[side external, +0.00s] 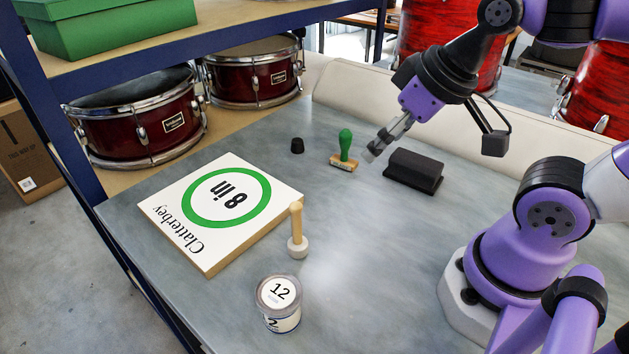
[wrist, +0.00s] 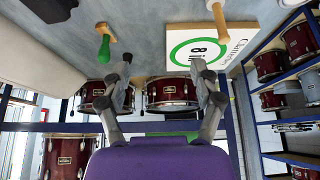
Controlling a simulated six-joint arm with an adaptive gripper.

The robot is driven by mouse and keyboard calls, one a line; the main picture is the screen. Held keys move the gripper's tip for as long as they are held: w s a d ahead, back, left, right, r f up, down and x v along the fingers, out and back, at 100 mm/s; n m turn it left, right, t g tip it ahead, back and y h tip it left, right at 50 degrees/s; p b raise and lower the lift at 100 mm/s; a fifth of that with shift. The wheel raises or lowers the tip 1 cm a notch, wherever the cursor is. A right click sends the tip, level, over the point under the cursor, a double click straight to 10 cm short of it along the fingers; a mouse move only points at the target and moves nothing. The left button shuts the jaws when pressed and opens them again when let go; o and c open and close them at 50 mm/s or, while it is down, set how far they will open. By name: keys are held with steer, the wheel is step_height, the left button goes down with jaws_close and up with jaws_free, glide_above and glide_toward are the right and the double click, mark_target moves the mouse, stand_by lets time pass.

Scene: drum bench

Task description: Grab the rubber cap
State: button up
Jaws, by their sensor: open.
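The rubber cap (side external: 297,145) is a small black piece standing on the grey bench, left of the green-handled stamp (side external: 344,150) in the side view. My gripper (side external: 374,150) is open and empty above the bench, right of the stamp and well apart from the cap. Its two spread fingers also show in the wrist view (wrist: 161,72).
A black block (side external: 414,170) lies right of the stamp. Red drums (side external: 140,120) sit on the shelf behind. The bench around the cap is clear.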

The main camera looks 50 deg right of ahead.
steer(key=m+g+h, duration=0.2)
steer(key=m, duration=0.4)
glide_above(298, 140)
steer(key=s+a, duration=0.1)
step_height(298, 140, down, 11)
steer(key=shift+s+a+f, duration=0.1)
steer(key=shift+s+a, duration=0.05)
steer(key=x, duration=0.5)
steer(key=shift+s+f, duration=0.2)
steer(key=shift+f, duration=0.15)
steer(key=c, duration=0.9)
